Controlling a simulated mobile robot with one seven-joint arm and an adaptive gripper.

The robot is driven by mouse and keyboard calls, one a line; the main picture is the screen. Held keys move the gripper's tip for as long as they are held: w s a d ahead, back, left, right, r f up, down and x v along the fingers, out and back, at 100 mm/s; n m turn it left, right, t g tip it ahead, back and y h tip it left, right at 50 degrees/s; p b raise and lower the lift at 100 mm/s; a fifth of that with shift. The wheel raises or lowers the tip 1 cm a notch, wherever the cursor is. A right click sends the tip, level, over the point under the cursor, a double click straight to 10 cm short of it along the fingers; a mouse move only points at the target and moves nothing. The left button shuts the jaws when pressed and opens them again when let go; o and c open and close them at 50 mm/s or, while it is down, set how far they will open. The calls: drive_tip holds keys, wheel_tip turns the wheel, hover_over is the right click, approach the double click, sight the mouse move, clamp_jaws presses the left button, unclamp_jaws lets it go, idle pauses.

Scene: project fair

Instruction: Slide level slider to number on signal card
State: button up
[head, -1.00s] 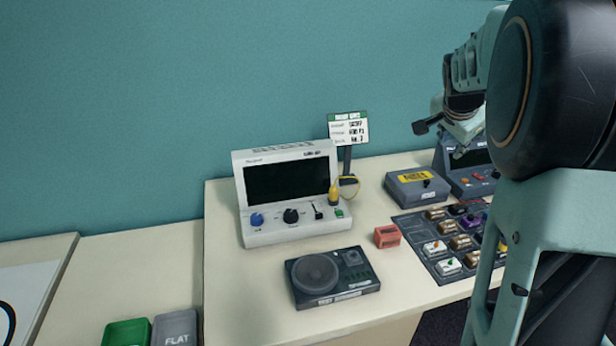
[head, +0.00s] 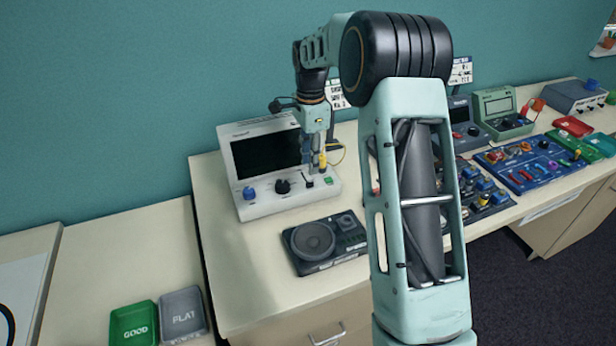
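The white console (head: 237,206) with a dark screen stands on the table. Its front has a blue knob (head: 249,193), a black knob (head: 282,186), the level slider (head: 308,181) with a small dark handle, and a green button (head: 328,181). My gripper (head: 315,168) points down just above the slider end of the console. Its fingers are small and overlap a yellow part, so I cannot tell whether they are open or touch the slider. The signal card (head: 337,95) stands behind, partly covered by my arm; its number is not readable.
A dark speaker box (head: 318,242) lies in front of the console. Green (head: 133,335) and grey (head: 183,325) trays sit at lower left. A blue board (head: 533,168) with several parts and other devices fill the right. My arm hides the table's middle.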

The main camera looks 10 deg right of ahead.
sight(310, 182)
wheel_tip(310, 182, down, 6)
drive_tip(key=shift+f, duration=0.15)
drive_tip(key=shift+c, duration=0.2)
clamp_jaws()
